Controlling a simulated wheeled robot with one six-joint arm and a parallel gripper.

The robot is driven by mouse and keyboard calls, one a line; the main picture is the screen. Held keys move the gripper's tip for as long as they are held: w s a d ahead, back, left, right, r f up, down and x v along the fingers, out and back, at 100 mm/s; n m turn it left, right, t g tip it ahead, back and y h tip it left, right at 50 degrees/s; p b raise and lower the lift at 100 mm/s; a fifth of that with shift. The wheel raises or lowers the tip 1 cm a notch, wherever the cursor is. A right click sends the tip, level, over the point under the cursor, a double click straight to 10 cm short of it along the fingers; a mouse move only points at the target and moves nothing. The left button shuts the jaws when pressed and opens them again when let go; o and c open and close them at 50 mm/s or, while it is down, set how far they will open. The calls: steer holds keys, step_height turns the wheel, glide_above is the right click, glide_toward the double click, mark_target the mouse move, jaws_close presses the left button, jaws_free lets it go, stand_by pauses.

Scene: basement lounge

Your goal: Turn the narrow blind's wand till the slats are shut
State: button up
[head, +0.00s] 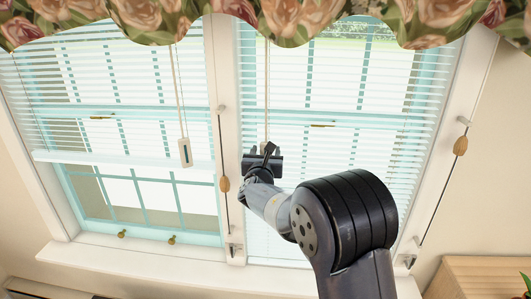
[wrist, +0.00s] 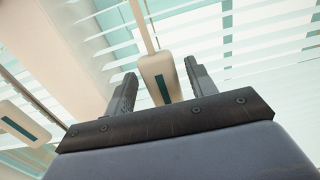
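Two windows carry white slatted blinds. The right blind (head: 345,130) is lowered over its window, its slats apart with the teal window bars showing through. The left blind (head: 60,85) runs off the picture and is partly raised. A pale pull or wand handle with a teal slot (wrist: 158,78) hangs by the right blind. My gripper (head: 263,150) is in front of it, largely hiding it in the head view. In the wrist view my gripper (wrist: 162,88) is open, with the handle appearing between its fingers and narrow gaps at both sides. I cannot tell whether they touch.
A similar slotted handle (head: 185,152) hangs at the left blind. Thin dark rods with wooden knobs (head: 223,184) (head: 460,145) run along the window posts. A floral valance (head: 270,20) hangs above. A wooden surface (head: 485,275) is at lower right.

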steer(key=c, duration=0.9)
steer(key=shift+o, duration=0.2)
